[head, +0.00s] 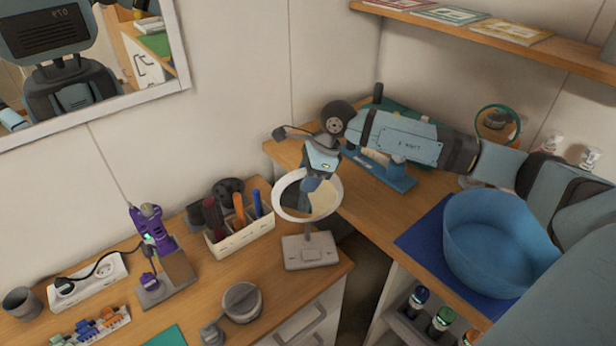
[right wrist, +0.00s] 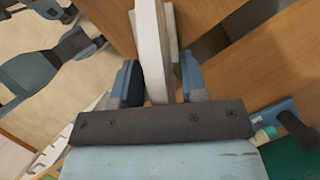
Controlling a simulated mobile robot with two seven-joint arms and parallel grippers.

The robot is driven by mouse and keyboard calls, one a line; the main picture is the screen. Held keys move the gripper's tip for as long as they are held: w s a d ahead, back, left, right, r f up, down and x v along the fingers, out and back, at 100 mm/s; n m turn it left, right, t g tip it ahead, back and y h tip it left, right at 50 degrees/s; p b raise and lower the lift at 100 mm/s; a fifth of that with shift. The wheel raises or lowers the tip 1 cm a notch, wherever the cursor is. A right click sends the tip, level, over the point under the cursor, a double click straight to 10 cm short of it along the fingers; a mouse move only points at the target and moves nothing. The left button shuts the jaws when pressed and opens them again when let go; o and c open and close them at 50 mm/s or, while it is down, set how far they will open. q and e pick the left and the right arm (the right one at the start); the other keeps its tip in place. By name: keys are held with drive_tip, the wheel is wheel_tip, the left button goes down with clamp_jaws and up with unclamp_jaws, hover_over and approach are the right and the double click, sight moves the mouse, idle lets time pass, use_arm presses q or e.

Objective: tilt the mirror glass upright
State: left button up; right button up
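The vanity mirror (head: 283,211) has a round white rim on a short stem. Its square base (head: 310,251) stands near the right end of the left counter. The glass (head: 326,199) leans back and faces partly upward. My right gripper (head: 312,184) reaches over the rim from the far side and hides part of the glass. In the right wrist view, the white rim (right wrist: 153,50) passes between the two blue fingers of the gripper (right wrist: 160,84). Both fingers are very near the rim; I cannot tell whether they press on it. My left gripper is out of view.
A blue tub (head: 498,245) sits on the right counter below my right arm. A gap separates the counters.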

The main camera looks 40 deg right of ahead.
drive_tip(key=shift+d+r, duration=0.2)
drive_tip(key=shift+r, duration=0.25)
drive_tip(key=b+v, duration=0.1)
drive_tip(key=v, duration=1.2)
drive_tip(key=shift+s+f, duration=0.1)
drive_tip(key=shift+f, duration=0.05)
